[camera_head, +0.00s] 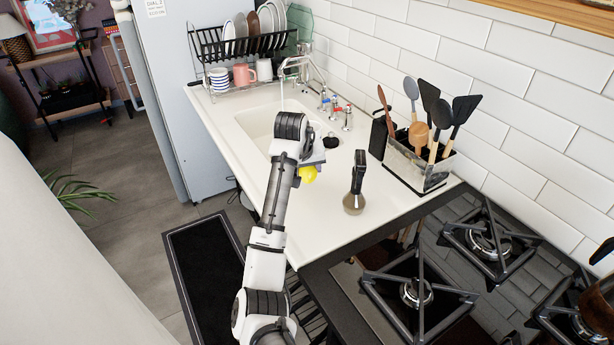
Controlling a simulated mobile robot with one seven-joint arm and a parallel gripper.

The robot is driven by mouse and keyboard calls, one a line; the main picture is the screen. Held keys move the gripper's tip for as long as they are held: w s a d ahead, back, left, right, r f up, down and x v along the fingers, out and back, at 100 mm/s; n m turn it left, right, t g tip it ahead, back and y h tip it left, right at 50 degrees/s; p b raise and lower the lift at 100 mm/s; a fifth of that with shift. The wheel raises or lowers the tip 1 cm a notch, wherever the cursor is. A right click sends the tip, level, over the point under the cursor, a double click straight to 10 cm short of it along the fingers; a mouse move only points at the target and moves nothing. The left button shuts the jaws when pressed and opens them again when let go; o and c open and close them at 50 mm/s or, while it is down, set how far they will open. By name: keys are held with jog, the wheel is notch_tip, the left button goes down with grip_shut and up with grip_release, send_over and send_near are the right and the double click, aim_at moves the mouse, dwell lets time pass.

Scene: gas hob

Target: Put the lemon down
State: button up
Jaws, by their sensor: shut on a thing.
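A yellow lemon (308,174) shows at the end of my arm, partly hidden by the gripper and wrist. My gripper (309,166) is shut on the lemon, over the white counter (336,221) close to the sink (263,128). The fingertips are small and mostly hidden. I cannot tell how far the lemon is above the counter.
A dark-handled brush (355,190) stands on the counter right of the lemon. A utensil holder (418,165) stands near the tiled wall. The tap (304,68) and a dish rack (243,45) are behind. The gas hob (440,262) is at front right. Counter in front of the lemon is clear.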

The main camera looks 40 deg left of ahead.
aim_at(307, 178)
jog(key=shift+f, duration=1.65)
jog(key=o, duration=1)
jog(key=shift+f, duration=0.15)
jog(key=shift+o, duration=0.2)
jog(key=b+v, duration=0.1)
jog(key=v, duration=1.1)
jog(key=shift+r, duration=0.2)
jog(key=shift+w, duration=0.1)
